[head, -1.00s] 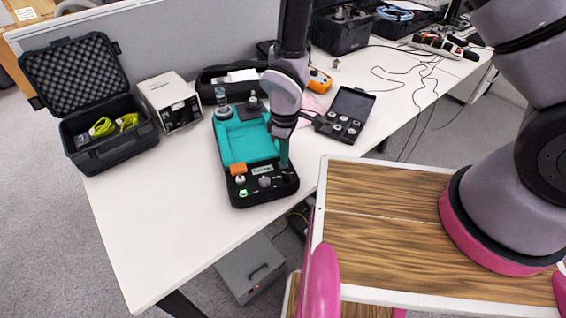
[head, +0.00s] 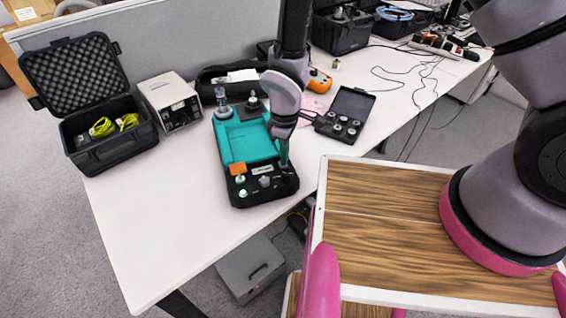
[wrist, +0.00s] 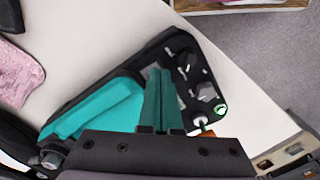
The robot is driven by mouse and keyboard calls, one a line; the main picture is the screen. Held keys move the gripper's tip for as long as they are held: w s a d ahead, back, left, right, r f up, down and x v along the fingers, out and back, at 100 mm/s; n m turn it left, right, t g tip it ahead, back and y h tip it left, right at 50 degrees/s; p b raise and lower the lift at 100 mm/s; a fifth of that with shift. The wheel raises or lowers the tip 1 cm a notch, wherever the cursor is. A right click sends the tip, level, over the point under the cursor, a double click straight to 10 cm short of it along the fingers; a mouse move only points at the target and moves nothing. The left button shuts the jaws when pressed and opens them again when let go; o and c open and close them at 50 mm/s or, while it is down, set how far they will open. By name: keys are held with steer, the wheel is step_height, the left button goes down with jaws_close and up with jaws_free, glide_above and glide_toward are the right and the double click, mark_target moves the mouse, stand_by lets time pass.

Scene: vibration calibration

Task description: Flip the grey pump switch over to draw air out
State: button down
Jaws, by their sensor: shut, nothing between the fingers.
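The teal and black calibration unit (head: 232,135) stands on the white table, with a black control panel at its near end. My gripper (head: 285,162) is over the right part of that panel. In the wrist view, its two teal fingers (wrist: 159,72) are shut together with nothing between them, and their tips are over the panel among small controls. A grey knob (head: 264,181) shows on the panel and also in the wrist view (wrist: 207,92). I cannot make out the grey pump switch for certain; the fingers cover part of the panel. Contact cannot be told.
A green-lit button (head: 243,193) and an orange part (head: 238,169) are on the unit. An open black case (head: 105,130) and a beige box (head: 170,103) stand to the left. An open weight case (head: 345,115) lies to the right. The table's near left part is clear.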

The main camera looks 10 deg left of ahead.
steer(key=shift+f, duration=0.85)
stand_by(0.3)
steer(key=shift+r, duration=3.5)
steer(key=w+d+r+m+t+y, duration=0.1)
steer(key=w+d+r+m, duration=0.3)
steer(key=r, duration=0.4)
steer(key=w+d+r+m+t, duration=0.1)
steer(key=w+d+r+m, duration=0.1)
steer(key=w+d+r, duration=0.5)
steer(key=w+d+r+m+t+y, duration=0.1)
steer(key=d+r+m, duration=0.25)
steer(key=r, duration=0.65)
steer(key=s+d+r+m+t, duration=0.2)
steer(key=s+d+r+m, duration=0.3)
steer(key=d+r, duration=0.4)
steer(key=s+d+r+m+t, duration=0.2)
steer(key=s+d+r+m, duration=0.3)
steer(key=d+r, duration=0.4)
steer(key=shift+s+d, duration=0.55)
steer(key=shift+d, duration=0.15)
